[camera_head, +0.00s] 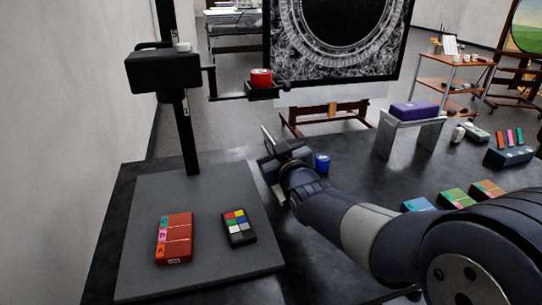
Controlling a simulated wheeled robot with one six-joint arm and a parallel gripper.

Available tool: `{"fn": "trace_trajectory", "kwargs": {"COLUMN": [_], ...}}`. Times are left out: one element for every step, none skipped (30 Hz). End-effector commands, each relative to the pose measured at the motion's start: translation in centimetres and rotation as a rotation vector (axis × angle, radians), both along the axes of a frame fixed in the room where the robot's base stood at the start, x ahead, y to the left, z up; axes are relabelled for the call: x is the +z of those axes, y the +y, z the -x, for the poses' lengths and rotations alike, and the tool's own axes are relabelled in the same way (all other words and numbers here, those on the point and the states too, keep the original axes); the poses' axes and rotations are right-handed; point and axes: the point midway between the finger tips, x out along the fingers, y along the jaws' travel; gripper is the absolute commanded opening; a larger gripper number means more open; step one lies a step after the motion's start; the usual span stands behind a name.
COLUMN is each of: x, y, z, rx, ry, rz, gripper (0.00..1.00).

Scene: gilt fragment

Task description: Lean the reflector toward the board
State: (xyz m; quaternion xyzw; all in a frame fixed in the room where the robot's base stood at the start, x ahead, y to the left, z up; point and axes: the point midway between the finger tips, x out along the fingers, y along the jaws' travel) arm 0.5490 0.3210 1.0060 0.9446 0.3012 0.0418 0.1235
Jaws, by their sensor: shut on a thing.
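My gripper (276,150) is above the right edge of the grey board (200,205), which lies flat on the dark table. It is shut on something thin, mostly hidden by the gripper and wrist. A pale narrow strip (262,184) shows below the gripper along the board's right edge; it looks like part of the reflector, but I cannot tell for sure. Its lean is not clear from this view. A red block with coloured labels (174,238) and a colour chart (239,228) lie on the board.
A black stand (185,130) with a side arm bearing a red tin (261,78) rises behind the board. A blue tin (322,163) stands close to my wrist. A purple block (414,110) rests on a grey bench; several coloured blocks lie at right.

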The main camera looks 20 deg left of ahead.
Motion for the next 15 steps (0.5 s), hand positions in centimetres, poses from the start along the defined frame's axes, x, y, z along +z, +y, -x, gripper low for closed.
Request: {"fn": "trace_trajectory", "kwargs": {"x": [-0.75,-0.79,-0.63,-0.46,-0.47,-0.51,-0.54,-0.57,-0.61,-0.63,-0.66,-0.69,-0.71,-0.73,-0.76], "y": [0.30,0.45,0.53,0.48,0.47,0.46,0.46,0.46,0.45,0.45,0.45,0.44,0.44,0.44,0.44], "z": [0.22,0.31,0.37,0.34,0.33,0.33,0.32,0.32,0.33,0.33,0.33,0.33,0.34,0.33,0.33], "rx": [0.001,0.001,0.001,0.000,0.000,0.000,0.000,0.000,0.000,0.000,0.000,0.000,0.000,0.000,-0.001], "ry": [0.003,0.003,0.005,0.006,0.007,0.009,0.009,0.010,0.010,0.012,0.012,0.012,0.012,0.014,0.015], "rz": [0.001,0.001,0.002,0.002,0.003,0.004,0.003,0.004,0.004,0.003,0.003,0.004,0.004,0.004,0.004], "gripper": [0.00,0.00,0.00,0.00,0.00,0.00,0.00,0.00,0.00,0.00,0.00,0.00,0.00,0.00,0.00]}}
